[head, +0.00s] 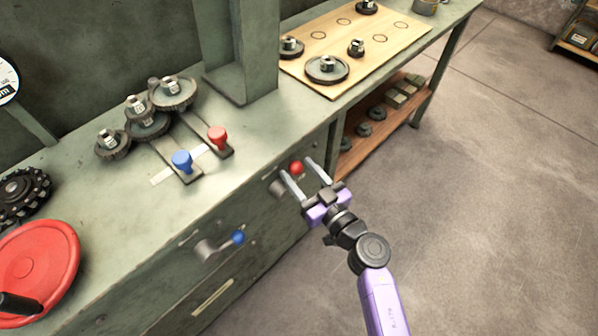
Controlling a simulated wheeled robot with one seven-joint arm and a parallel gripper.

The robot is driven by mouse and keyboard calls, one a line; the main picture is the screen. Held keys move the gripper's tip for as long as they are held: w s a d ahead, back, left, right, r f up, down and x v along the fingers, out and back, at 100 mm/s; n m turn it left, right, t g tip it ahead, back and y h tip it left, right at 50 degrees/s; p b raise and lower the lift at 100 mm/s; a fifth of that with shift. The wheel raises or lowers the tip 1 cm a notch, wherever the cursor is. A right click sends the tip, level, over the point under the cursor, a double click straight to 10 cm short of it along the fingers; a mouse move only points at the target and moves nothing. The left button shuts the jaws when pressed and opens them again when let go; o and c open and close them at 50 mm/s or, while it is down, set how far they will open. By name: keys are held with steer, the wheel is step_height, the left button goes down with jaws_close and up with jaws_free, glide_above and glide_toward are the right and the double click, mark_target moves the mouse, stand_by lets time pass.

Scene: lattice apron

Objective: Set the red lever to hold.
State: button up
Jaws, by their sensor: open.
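The red lever on the cabinet's front face has a red ball knob (296,168) on a grey arm; its pivot end is lower left of the knob, partly behind a finger. My gripper (297,166) is open, and its two pale fingers point toward the front face. In the picture the red knob shows between the fingertips; I cannot tell whether they touch it or how deep they reach. A second red handle (217,135) stands in a slot on the bench top. No hold mark is readable.
A blue-knobbed lever (238,238) is on the front face, lower left. A blue handle (182,160) stands in a slot on top, beside several gears (173,92). A red handwheel (38,262) is at the left. The floor at right is clear.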

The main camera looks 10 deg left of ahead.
steer(key=shift+w+a, duration=0.25)
steer(key=shift+a, duration=0.05)
jaws_close()
stand_by(1.3)
